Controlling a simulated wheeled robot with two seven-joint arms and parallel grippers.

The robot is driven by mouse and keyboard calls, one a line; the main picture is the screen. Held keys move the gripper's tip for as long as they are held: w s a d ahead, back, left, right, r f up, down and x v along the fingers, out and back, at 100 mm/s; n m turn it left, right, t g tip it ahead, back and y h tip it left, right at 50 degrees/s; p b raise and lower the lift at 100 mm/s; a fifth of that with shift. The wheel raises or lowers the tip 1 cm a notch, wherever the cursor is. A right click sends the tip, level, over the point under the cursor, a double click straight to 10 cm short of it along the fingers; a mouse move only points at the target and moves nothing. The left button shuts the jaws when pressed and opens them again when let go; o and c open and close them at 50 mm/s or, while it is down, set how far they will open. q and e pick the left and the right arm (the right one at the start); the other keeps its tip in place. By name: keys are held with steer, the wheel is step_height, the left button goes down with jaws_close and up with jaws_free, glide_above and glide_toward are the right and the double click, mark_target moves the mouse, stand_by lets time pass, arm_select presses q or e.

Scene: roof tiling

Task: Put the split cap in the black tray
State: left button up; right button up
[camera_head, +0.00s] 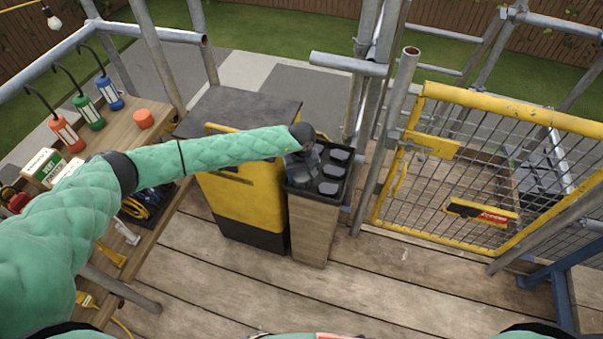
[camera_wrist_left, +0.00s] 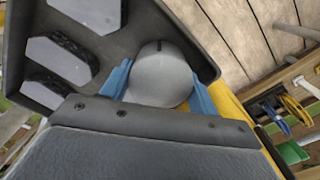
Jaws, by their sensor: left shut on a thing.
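The split cap (camera_wrist_left: 162,77) is a pale grey rounded piece with a dark slit at its top edge. In the left wrist view it sits between the blue fingers of my left gripper (camera_wrist_left: 160,85), which is shut on it. The black tray (camera_head: 313,197) stands on a wooden post in the head view, with several dark grey pieces in it. My left gripper (camera_head: 304,160) is over the tray's left side. The tray (camera_wrist_left: 203,45) also shows in the left wrist view, behind the cap. I cannot tell whether the cap touches the tray floor. My right gripper is out of view.
A yellow cabinet (camera_head: 240,205) with a dark top stands left of the tray. A wooden bench (camera_head: 150,95) with lanterns and tools is at the left. Scaffold poles (camera_head: 385,135) and a yellow mesh gate (camera_head: 450,170) are to the right. The plank floor in front is clear.

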arm_select(q)
steer(key=shift+f, duration=0.25)
steer(key=shift+f, duration=0.15)
steer(key=o, duration=0.7)
